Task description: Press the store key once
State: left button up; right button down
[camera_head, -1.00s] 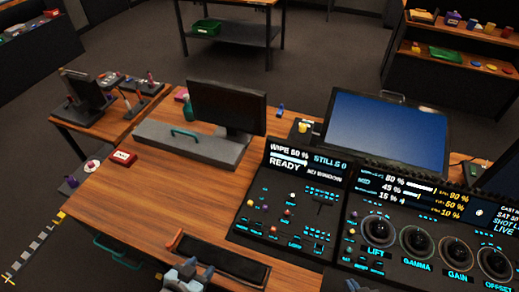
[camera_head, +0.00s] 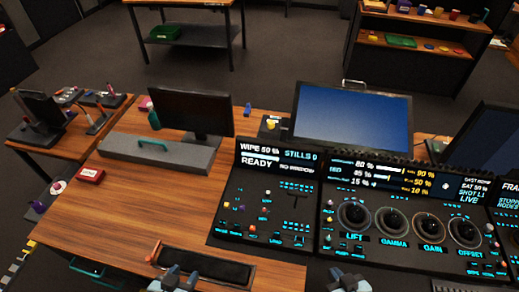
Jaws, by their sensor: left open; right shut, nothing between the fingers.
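A dark control panel (camera_head: 235,205) stands on the wooden desk, with a display (camera_head: 277,160) reading WIPE 50 %, STILLS 0, READY and NO WINDOW. Small coloured and lit keys cover it; their labels are too small for me to tell which is the store key. A row of keys (camera_head: 275,237) runs along its front edge. My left gripper (camera_head: 178,274) is open at the bottom edge, in front of the black pad and left of the panel. My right gripper (camera_head: 350,280) is shut and empty at the bottom edge, below the trackball panel. Neither touches a key.
A trackball panel (camera_head: 413,256) with several trackballs named LIFT, GAMMA, GAIN and OFFSET adjoins on the right. A black pad (camera_head: 205,265) lies at the desk's front.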

aim_at(488, 267)
jog(key=k+z, duration=0.1)
jog(key=z, duration=1.3)
jog(key=i+l, duration=0.1)
jog(key=l, duration=0.25)
jog(key=i+l, duration=0.15)
jog(key=l, duration=0.2)
jog(key=i+l, duration=0.1)
jog(key=l, duration=0.25)
jog(key=i+l, duration=0.15)
jog(key=l, duration=0.25)
